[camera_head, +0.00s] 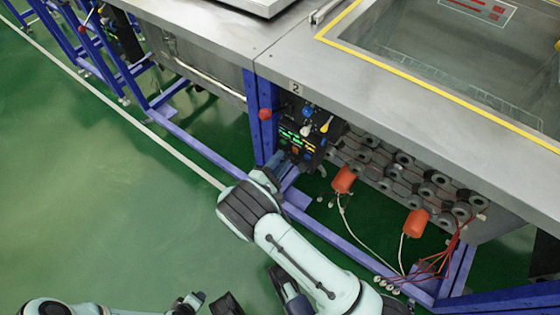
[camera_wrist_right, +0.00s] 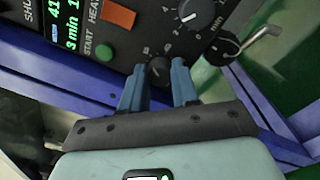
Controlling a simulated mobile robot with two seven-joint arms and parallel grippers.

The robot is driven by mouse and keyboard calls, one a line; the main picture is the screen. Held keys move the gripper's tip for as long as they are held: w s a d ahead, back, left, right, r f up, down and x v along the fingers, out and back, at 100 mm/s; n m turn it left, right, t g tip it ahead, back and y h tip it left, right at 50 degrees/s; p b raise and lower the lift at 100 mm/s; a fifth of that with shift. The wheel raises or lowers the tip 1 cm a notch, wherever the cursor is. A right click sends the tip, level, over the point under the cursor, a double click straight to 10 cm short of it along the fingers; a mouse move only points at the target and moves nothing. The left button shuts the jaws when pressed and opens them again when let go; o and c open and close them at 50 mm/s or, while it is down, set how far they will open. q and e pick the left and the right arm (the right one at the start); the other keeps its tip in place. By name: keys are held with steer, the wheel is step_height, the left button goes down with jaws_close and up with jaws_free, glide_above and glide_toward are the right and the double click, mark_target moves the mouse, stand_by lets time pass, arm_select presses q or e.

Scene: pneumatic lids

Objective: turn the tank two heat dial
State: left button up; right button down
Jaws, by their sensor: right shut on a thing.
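The tank two control panel (camera_head: 302,142), dark with lit green readouts, sits under the counter edge below the "2" label. My right gripper (camera_head: 284,165) reaches up to it, partly hidden by my wrist. In the right wrist view my right gripper (camera_wrist_right: 159,67) has its blue fingers on either side of a small black dial (camera_wrist_right: 157,70) and is shut on it. I cannot read a heat label at this dial. A larger numbered dial (camera_wrist_right: 196,12) is above right. My left gripper (camera_head: 190,302) is low at the bottom edge, away from the panel; its jaws are unclear.
A green button (camera_wrist_right: 104,52) and an orange switch (camera_wrist_right: 117,15) are left of the dial. A metal lever (camera_wrist_right: 256,38) juts out at right. Blue frame legs (camera_head: 262,120) stand beside the panel. Orange floats (camera_head: 343,179) and red cables hang to the right.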

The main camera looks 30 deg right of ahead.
arm_select(q)
steer(key=shift+s, duration=0.1)
arm_select(e)
steer(key=shift+a+m, duration=0.1)
steer(key=shift+m, duration=1.9)
steer(key=shift+f, duration=0.1)
steer(key=c, duration=1.1)
jaws_free()
arm_select(q)
steer(key=shift+s+d+r+g+p, duration=0.15)
steer(key=shift+s+d+r+p, duration=0.2)
steer(key=shift+s, duration=0.15)
steer(key=shift+s+d+r+g+p, duration=0.2)
steer(key=shift+s+r+p, duration=0.15)
steer(key=shift+s, duration=0.15)
arm_select(e)
steer(key=v, duration=1.3)
steer(key=shift+a+f, duration=0.1)
steer(key=shift+a, duration=0.1)
